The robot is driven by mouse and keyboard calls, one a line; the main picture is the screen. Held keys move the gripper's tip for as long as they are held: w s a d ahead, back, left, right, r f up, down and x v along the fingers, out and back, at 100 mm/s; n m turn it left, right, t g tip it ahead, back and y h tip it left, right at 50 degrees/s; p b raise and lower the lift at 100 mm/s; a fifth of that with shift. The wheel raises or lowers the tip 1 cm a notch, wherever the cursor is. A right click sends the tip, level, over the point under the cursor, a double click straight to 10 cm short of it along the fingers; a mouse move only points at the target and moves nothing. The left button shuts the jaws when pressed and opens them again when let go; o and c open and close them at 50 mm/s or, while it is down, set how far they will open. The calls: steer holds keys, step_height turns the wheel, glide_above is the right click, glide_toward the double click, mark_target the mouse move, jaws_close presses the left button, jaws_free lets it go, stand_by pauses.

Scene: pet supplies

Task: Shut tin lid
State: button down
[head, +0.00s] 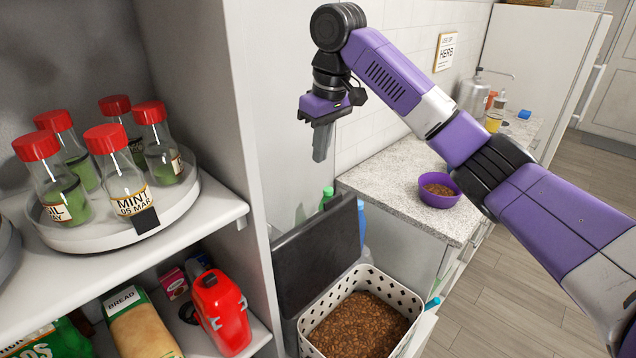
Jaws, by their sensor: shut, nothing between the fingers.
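The tin appears to be the white perforated bin (390,285) low in the middle of the head view, filled with brown kibble (355,325). A dark flat panel, apparently its lid (318,252), stands raised and tilted along the bin's far left side, so the bin is open on top. The hinge line is not clear. My gripper (321,152) is shut and empty, pointing down. In the picture it is well above the lid, apart from it.
A shelf unit at left holds a turntable (190,208) with red-capped jars, and a red container (222,312) below. Green and blue bottles stand behind the lid. A granite counter (385,170) at right bears a purple bowl (440,198) of kibble.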

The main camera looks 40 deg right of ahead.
steer(key=shift+s+f+p, duration=0.4)
steer(key=shift+f+p, duration=0.2)
steer(key=shift+f, duration=0.9)
steer(key=shift+s+f+p, duration=0.4)
steer(key=shift+f+p, duration=0.15)
steer(key=shift+f, duration=1)
steer(key=shift+s+f+p, duration=0.4)
steer(key=shift+f+p, duration=0.2)
steer(key=shift+f, duration=0.9)
